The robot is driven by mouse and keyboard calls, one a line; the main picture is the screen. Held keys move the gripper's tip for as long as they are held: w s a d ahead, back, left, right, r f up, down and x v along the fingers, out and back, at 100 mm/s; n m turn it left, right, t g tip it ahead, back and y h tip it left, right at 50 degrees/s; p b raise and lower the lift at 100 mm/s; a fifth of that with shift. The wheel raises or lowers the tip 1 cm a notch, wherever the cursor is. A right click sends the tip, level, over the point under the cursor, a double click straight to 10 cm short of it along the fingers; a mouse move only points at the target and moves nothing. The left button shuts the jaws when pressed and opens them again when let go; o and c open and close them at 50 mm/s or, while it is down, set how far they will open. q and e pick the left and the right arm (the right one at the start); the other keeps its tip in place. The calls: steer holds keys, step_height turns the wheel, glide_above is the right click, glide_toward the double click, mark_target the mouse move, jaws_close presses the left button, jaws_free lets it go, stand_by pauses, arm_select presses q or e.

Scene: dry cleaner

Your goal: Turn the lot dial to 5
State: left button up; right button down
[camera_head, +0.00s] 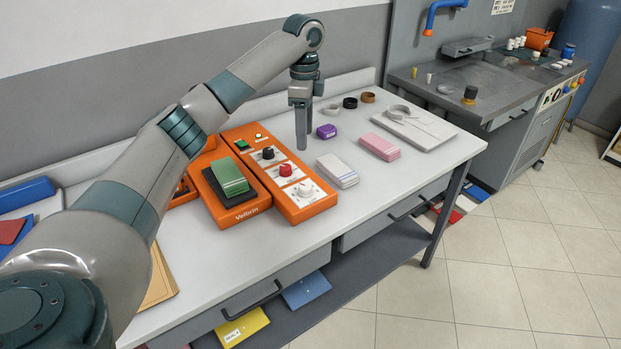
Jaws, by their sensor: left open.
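An orange control panel (256,177) stands on the white table. It carries a black dial (267,153), a red dial (285,170) and a white dial (305,189) in a row. Their labels are too small to read, so I cannot tell which is the lot dial or where it points. My left gripper (302,146) points down just to the right of the panel's far end, apart from the dials. It is open and empty, its fingers overlapping in this view. My right gripper is out of view.
An orange device (235,212) with a green stack (230,177) adjoins the panel on the left. A purple block (326,131), white cards (338,171) and pink cards (380,147) lie to the right. Clear table lies in front of the cards.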

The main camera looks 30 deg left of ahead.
arm_select(q)
steer(key=shift+s, duration=0.15)
steer(key=p, duration=0.5)
glide_toward(305, 186)
step_height(305, 186, down, 9)
stand_by(0.4)
steer(key=c, duration=1.1)
steer(key=shift+o, duration=0.3)
